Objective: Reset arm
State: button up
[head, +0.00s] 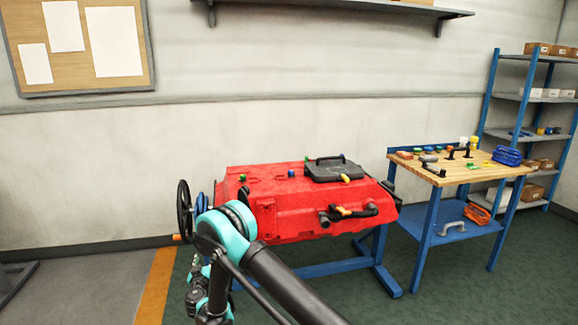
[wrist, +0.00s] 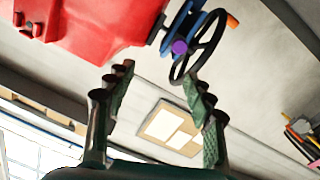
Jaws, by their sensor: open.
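My gripper (wrist: 157,92) shows in the wrist view with its two fingers spread apart and nothing between them. My arm (head: 240,235) reaches up in the lower middle of the head view, its teal joint in front of the left end of the red tank (head: 285,215). In the head view my gripper cannot be made out clearly. The wrist view appears tilted, with the red tank (wrist: 75,25) at the upper left and a black handwheel (wrist: 205,45) above the fingers. The handwheel (head: 184,210) also shows at the tank's left end in the head view.
The tank rests on a blue stand (head: 375,262) and has a dark lid (head: 335,170) on top. A wooden-topped workbench (head: 465,172) with small parts stands to its right. Blue shelving (head: 520,97) is at the far right. The green floor at the front right is clear.

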jog(key=w+d+r+m+g+h, duration=0.15)
jog(key=d+r, duration=0.25)
jog(key=d, duration=0.5)
jog(key=w+d+r+m+g+h, duration=0.15)
jog(key=d+r, duration=0.35)
jog(key=d, duration=0.5)
jog(key=w+d+r+m+g+h, duration=0.1)
jog(key=d+r+h, duration=0.25)
jog(key=d, duration=0.55)
jog(key=s+d+r+g, duration=0.3)
jog(key=s+d, duration=0.2)
jog(key=d, duration=0.5)
jog(key=s+d+m+g, duration=0.1)
jog(key=s+d+g, duration=0.3)
jog(key=s+d, duration=1.1)
jog(key=s+f+g+y, duration=0.1)
jog(key=s, duration=0.8)
jog(key=s+f+g+y, duration=0.1)
jog(key=s+y, duration=0.1)
jog(key=s, duration=0.8)
jog(key=shift+d+f+m, duration=0.3)
jog(key=shift+d+f, duration=0.05)
jog(key=shift+y, duration=0.25)
